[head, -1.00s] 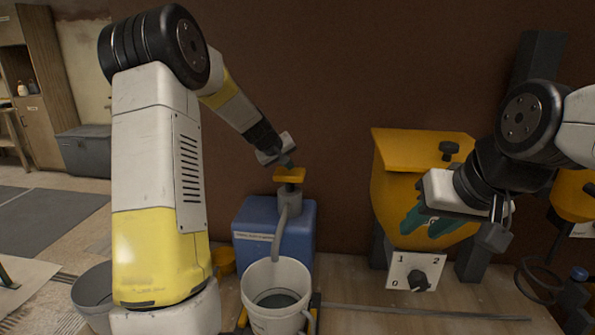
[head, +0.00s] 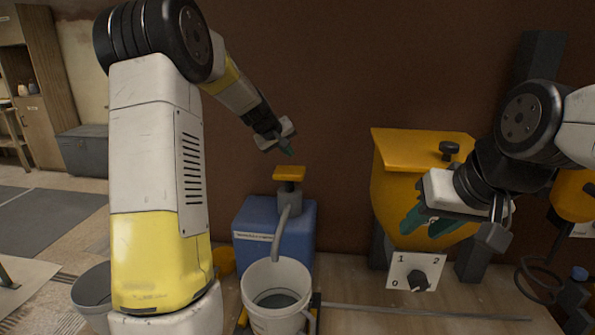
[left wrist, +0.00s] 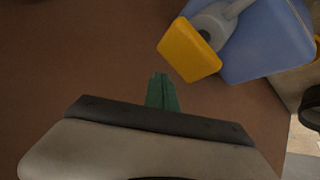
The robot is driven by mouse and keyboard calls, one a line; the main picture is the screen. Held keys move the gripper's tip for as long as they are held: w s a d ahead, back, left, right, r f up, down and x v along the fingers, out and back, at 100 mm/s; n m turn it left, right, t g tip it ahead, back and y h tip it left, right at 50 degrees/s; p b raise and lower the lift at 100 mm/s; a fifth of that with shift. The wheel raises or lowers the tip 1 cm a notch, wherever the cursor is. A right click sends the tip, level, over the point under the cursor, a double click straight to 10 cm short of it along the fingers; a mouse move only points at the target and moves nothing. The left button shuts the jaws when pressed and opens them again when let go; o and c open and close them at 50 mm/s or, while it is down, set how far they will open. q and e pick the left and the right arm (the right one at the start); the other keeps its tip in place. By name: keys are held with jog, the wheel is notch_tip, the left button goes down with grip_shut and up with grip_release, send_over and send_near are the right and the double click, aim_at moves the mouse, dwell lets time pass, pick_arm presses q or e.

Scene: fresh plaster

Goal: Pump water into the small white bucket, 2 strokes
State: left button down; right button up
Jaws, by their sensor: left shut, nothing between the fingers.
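The small white bucket (head: 277,315) stands upright under the pump's grey spout (head: 281,234), with dark liquid visible inside. The pump has an orange push plate (head: 289,173) on a grey head, on top of a blue tank (head: 249,226). My left gripper (head: 288,151) is shut and empty, above the orange plate and apart from it. In the left wrist view, the green fingertips (left wrist: 162,92) are together, with the orange plate (left wrist: 189,51) just beyond them. My right gripper (head: 416,222) hangs in front of the yellow hopper, its green fingers seemingly spread.
A yellow hopper (head: 405,148) with a dial panel (head: 416,272) stands right of the pump. A grey bucket (head: 92,289) is partly behind my left arm. A thin rod (head: 420,312) lies along the bench. A dark cable hangs at far right.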

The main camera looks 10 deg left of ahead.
pick_arm(q)
jog(key=shift+r, duration=1.1)
jog(key=shift+s+r, duration=0.1)
jog(key=s+d+r+m+g, duration=0.1)
jog(key=s+r+m, duration=0.15)
jog(key=s, duration=0.85)
jog(key=s+d+r+m, duration=0.1)
jog(key=s+r, duration=0.3)
jog(key=s, duration=0.7)
jog(key=s+f+m, duration=0.1)
jog(key=s+f, duration=0.1)
jog(key=s, duration=0.7)
jog(key=s+f+m+g, duration=0.1)
jog(key=s+f, duration=0.1)
jog(key=s, duration=0.8)
jog(key=shift+s+a+f+g+y, duration=0.25)
jog(key=shift+a+f+g+y, duration=0.05)
jog(key=shift+f, duration=0.05)
